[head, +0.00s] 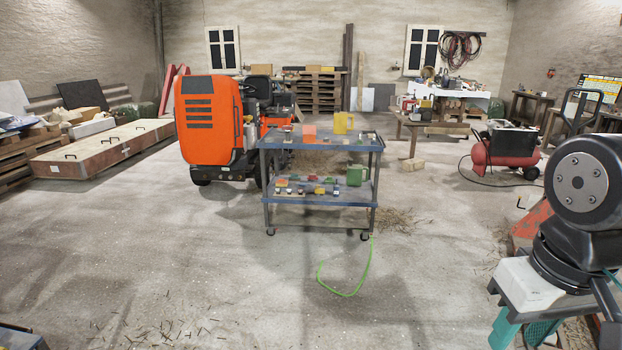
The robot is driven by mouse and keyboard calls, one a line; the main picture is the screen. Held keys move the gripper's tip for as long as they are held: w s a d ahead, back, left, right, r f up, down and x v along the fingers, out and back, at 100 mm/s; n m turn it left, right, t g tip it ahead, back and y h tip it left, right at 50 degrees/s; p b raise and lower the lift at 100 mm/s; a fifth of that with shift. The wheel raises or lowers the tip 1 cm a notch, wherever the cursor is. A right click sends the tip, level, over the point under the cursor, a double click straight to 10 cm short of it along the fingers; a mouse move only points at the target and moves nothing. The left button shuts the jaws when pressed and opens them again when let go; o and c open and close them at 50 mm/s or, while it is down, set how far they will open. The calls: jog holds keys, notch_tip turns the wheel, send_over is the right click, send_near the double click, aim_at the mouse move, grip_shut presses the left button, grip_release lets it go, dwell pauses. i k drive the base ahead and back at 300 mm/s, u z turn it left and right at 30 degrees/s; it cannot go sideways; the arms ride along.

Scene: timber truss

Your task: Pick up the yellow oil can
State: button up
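The yellow oil can (343,123) stands upright on the top shelf of a blue-grey wheeled cart (330,146) in the middle of the room. It is toward the right half of that shelf, small and distant in the head view. A green can-like container (356,175) stands on the shelf below. My gripper is not in view.
An orange machine (208,118) stands behind and left of the cart. A green hose (346,292) lies on the floor before it. Straw (398,220) lies to its right. A red compressor (505,148) stands farther right. The near floor is mostly open.

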aim_at(340, 118)
jog(key=z, duration=0.2)
jog(key=i, duration=3.85)
jog(key=u, duration=0.35)
jog(key=i, duration=1.3)
jog(key=u, duration=0.1)
